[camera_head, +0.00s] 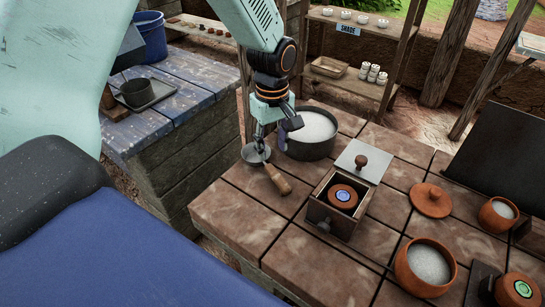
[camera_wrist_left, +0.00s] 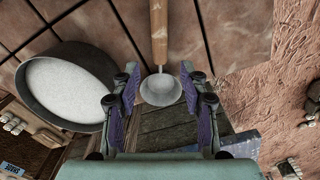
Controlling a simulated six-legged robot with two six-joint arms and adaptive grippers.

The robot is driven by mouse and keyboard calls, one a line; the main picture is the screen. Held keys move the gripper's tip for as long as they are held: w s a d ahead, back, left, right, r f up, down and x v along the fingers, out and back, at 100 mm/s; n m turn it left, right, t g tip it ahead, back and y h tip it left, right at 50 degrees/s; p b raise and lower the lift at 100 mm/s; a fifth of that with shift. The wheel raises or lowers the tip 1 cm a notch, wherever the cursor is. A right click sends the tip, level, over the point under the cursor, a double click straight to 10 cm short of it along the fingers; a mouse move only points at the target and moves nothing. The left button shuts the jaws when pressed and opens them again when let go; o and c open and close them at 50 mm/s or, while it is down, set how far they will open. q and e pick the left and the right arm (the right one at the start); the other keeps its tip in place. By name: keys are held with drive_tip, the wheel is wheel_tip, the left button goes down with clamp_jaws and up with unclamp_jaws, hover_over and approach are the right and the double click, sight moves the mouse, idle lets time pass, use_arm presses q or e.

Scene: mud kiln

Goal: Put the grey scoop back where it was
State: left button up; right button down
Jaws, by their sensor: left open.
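The grey scoop (camera_head: 256,155) lies at the left edge of the brick-topped table, its wooden handle pointing to the lower right in the head view. Its round bowl seems to reach to or past the edge. My left gripper (camera_head: 268,134) is just above the bowl, open and empty. In the left wrist view the scoop's bowl (camera_wrist_left: 161,90) shows between the two spread fingers of the left gripper (camera_wrist_left: 160,76), with the handle running up the picture. I cannot tell whether a finger touches the bowl. My right gripper is not in view.
A dark pot of white material (camera_head: 312,133) stands close beside the left gripper. A wooden box with an open lid (camera_head: 340,202), a terracotta lid (camera_head: 431,200) and terracotta bowls (camera_head: 424,268) stand to the right. A gap separates the table from the blue-topped bench (camera_head: 185,85).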

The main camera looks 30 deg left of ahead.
use_arm(q)
wheel_tip(320, 180, up, 4)
drive_tip(key=shift+f, duration=0.1)
drive_tip(key=shift+w+a+f, duration=0.1)
idle(0.3)
